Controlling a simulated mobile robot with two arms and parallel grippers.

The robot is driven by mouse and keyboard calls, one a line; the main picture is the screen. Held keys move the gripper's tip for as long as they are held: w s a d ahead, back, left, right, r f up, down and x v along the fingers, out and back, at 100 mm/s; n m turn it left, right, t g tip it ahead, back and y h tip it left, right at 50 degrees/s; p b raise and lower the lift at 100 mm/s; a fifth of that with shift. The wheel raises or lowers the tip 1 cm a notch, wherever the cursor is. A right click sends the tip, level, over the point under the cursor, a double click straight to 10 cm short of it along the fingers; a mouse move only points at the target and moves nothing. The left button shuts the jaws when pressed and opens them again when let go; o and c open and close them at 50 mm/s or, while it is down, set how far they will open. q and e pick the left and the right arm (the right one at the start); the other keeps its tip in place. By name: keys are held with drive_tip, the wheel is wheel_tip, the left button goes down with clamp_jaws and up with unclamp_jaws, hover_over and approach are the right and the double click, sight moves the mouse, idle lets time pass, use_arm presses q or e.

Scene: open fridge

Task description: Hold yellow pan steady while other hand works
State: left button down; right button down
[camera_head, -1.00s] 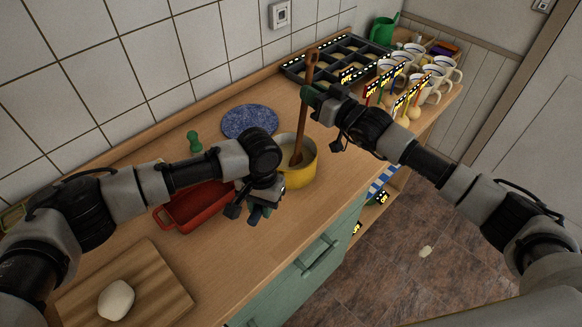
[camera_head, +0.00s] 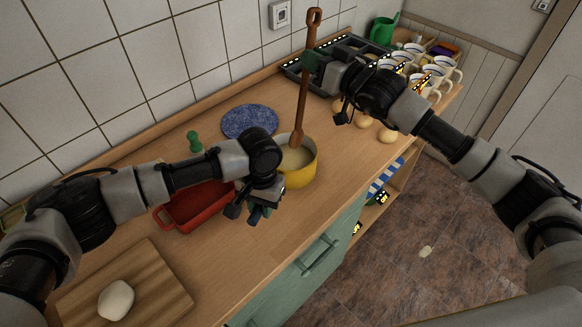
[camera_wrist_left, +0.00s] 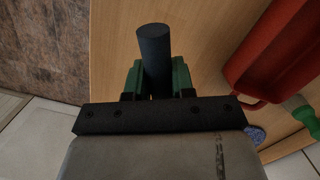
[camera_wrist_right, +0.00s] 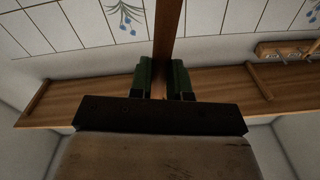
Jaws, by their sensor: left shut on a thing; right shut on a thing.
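The yellow pan (camera_head: 302,177) stands upright on the wooden counter with pale contents inside. My left gripper (camera_head: 258,197) is at its near-left side, shut on the pan's dark handle, which shows between the green fingers in the left wrist view (camera_wrist_left: 154,55). My right gripper (camera_head: 318,62) is shut on the upper shaft of a long brown wooden spoon (camera_head: 303,100). The spoon is nearly upright, its wide lower end over the pan; whether it touches the contents is hard to tell. The shaft also shows between the fingers in the right wrist view (camera_wrist_right: 168,28).
A red dish (camera_head: 188,212) sits left of the pan, partly under my left arm. A blue plate (camera_head: 250,121) and green object (camera_head: 194,141) lie behind. Dough (camera_head: 116,299) rests on a board (camera_head: 165,290). Mugs (camera_head: 442,75), a dark tray (camera_head: 296,68) and round items (camera_head: 388,136) are right.

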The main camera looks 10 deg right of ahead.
drive_tip(key=shift+r, duration=0.3)
use_arm(q)
drive_tip(key=c, duration=0.9)
unclamp_jaws()
drive_tip(key=shift+o, duration=0.2)
drive_tip(key=shift+r, duration=0.1)
wheel_tip(320, 180, up, 12)
drive_tip(key=w, duration=0.1)
drive_tip(key=shift+w+d, duration=0.2)
drive_tip(key=shift+d, duration=0.15)
drive_tip(key=shift+f, duration=0.2)
